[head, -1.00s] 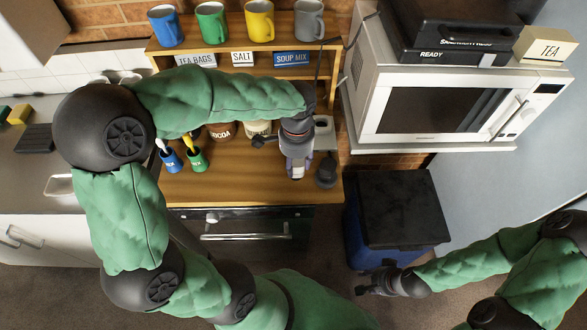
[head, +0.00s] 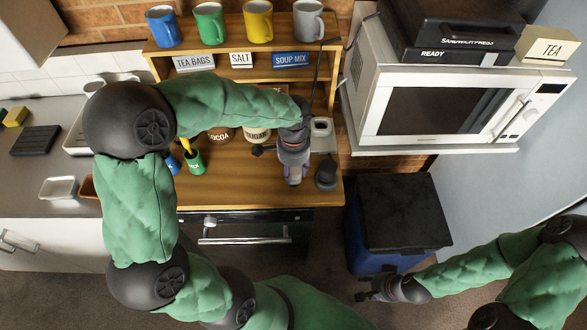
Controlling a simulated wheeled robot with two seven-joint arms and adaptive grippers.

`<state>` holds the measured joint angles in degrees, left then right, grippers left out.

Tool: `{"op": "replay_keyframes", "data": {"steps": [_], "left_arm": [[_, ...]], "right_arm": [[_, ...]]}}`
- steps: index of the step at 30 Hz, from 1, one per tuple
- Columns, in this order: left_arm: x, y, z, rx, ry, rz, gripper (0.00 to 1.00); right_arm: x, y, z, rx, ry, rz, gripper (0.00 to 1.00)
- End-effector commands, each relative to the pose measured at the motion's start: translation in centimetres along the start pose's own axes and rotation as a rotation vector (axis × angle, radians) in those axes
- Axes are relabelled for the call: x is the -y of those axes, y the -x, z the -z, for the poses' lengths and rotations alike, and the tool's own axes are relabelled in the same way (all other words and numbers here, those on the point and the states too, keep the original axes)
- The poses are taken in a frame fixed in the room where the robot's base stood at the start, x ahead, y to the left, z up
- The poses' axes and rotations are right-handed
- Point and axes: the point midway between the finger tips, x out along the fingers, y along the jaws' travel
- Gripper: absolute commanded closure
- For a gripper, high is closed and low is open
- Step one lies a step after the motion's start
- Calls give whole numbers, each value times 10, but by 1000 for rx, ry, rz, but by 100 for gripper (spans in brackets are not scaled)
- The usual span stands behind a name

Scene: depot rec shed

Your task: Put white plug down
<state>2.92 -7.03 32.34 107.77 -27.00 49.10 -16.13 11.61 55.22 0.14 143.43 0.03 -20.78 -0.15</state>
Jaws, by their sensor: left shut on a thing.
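My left gripper (head: 293,179) points down over the wooden counter (head: 235,189), below the shelf and left of the microwave. It is shut. The white plug is hidden under the gripper and wrist, so its pose and any contact with the counter cannot be seen. A dark cord (head: 317,72) runs down from beside the microwave towards the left wrist. A pale plate with a white square (head: 321,126) lies just right of the wrist. My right gripper (head: 367,291) is away at the lower right, beside the bin; its finger gap is too small to tell.
A dark round-ended object (head: 326,175) stands just right of the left gripper. Cocoa (head: 220,135) and sugar (head: 257,135) jars and a small green cup (head: 194,161) stand to the left. The microwave (head: 440,105) and a black-lidded bin (head: 403,212) are to the right. The counter's front is clear.

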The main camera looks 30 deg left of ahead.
Motion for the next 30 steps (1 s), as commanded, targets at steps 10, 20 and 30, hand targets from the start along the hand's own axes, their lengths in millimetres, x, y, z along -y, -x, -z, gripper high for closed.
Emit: {"op": "replay_keyframes", "data": {"steps": [10, 20, 30], "left_arm": [[0, -1, 0, 1, 0, 0, 32], [1, 24, 1, -3, 1, 2, 32], [0, 91, 1, -4, 0, 2, 32]], "right_arm": [[0, 0, 0, 0, 0, 0, 60], [3, 8, 0, 0, 0, 0, 60], [10, 27, -1, 0, 0, 0, 60]]}}
